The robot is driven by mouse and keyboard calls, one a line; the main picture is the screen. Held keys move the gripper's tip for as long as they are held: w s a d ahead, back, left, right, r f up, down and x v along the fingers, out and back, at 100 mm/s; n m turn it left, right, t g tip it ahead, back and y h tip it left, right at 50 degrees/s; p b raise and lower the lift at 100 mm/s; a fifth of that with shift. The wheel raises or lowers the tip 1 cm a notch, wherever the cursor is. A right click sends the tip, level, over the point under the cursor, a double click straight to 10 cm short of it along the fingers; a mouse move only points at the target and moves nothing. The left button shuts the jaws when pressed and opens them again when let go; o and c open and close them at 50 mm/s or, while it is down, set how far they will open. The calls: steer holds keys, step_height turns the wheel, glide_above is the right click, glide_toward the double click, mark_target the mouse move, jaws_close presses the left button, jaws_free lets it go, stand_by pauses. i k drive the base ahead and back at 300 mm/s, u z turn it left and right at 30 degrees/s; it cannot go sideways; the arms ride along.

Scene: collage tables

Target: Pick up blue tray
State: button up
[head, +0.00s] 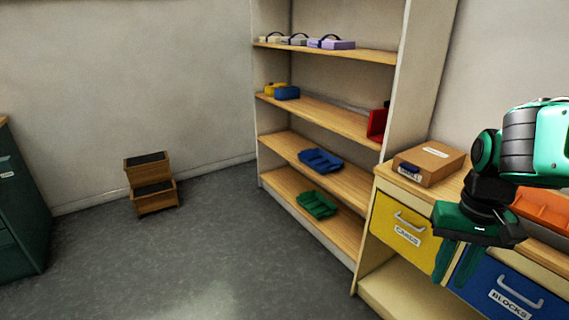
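My gripper (453,277) hangs at the right, pointing down in front of the drawers. It is well to the right of the blue tray and apart from it. Its two green fingers are spread with a gap between them, and nothing shows in the gap.
Yellow and blue drawers (398,228) stand at right, with a cardboard box (429,163) on top. A wooden step stool (152,184) stands by the wall. The floor before the shelves is clear.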

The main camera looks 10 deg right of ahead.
mark_target(322, 162)
steer(key=u, duration=0.35)
steer(key=i, duration=2.3)
steer(key=z, duration=1.05)
steer(key=i, duration=1.05)
steer(key=z, duration=0.15)
